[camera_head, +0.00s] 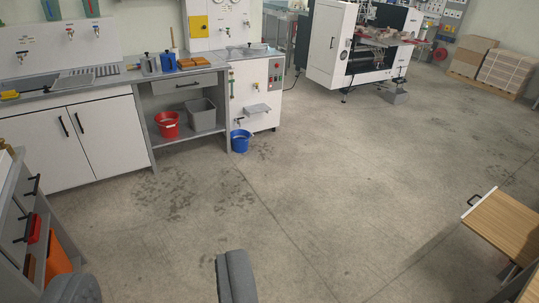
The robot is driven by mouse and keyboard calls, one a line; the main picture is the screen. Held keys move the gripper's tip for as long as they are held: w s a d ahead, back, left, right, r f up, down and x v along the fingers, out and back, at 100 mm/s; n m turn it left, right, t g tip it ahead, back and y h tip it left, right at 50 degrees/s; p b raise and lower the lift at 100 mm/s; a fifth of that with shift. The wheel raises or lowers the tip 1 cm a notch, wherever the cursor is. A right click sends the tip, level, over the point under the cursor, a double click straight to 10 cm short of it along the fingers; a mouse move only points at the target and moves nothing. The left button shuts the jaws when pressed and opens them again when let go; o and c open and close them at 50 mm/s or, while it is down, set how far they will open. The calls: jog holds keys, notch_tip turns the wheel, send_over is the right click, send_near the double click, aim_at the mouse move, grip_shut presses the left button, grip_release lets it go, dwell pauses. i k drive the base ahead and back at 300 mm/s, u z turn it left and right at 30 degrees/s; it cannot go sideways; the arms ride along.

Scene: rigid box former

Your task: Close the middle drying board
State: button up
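Another wooden piece shows in the bottom right corner, cut off by the frame. My gripper (155,267) is at the bottom left, its two grey fingers wide apart with only floor between them. It is well to the left of the board and touches nothing visible.
A grey cabinet (14,232) with dark handles and red and orange items stands at the left edge. A sink counter (86,140), a bench with red and grey buckets, and a blue bucket (240,141) line the back. A machine (330,45) stands behind. The middle floor is clear.

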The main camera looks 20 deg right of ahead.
aim_at(511, 227)
jog(key=u, duration=0.05)
jog(key=i, duration=2.9)
jog(key=z, duration=1.55)
jog(key=i, duration=0.7)
jog(key=z, duration=1.4)
